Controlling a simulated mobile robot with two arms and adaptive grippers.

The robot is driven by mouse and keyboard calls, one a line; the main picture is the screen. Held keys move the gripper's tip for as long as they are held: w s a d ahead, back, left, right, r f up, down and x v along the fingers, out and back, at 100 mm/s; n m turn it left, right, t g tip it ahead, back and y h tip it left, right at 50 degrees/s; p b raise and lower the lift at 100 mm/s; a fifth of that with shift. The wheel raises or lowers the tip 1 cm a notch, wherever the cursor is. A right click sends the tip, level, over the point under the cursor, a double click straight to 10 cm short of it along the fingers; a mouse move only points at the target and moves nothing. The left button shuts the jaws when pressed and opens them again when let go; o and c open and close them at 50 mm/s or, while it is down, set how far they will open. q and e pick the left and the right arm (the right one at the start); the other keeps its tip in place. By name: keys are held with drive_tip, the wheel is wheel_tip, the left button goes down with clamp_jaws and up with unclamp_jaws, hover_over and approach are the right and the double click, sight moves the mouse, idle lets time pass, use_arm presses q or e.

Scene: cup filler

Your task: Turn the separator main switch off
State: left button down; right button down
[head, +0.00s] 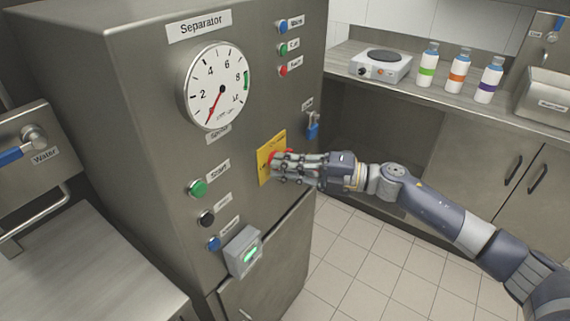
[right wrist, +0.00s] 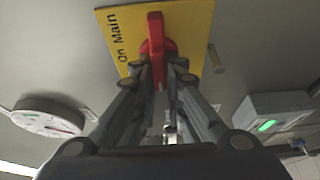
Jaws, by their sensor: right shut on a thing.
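The separator (head: 130,90) is a tall grey steel cabinet at the left of the head view. Its main switch is a red rotary handle (right wrist: 156,40) on a yellow plate (head: 264,165). In the right wrist view the plate (right wrist: 195,25) reads "On" and "Main". My right gripper (head: 279,165) reaches in from the right and is shut on the red handle. In the right wrist view its fingers (right wrist: 160,78) lie on both sides of the handle. The fingers hide most of the handle in the head view. My left gripper is not in view.
A round gauge (head: 216,86) sits above the switch, its needle at the low end. A green button (head: 198,188), other buttons and a grey box with a green light (head: 243,251) are nearby. A blue padlock-like part (head: 312,126) hangs to the right. Bottles (head: 457,76) stand on the back counter.

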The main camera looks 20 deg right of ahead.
idle(0.5)
drive_tip(key=c, duration=1.7)
unclamp_jaws()
drive_tip(key=shift+f, duration=0.1)
drive_tip(key=shift+o, duration=0.2)
drive_tip(key=v, duration=1.2)
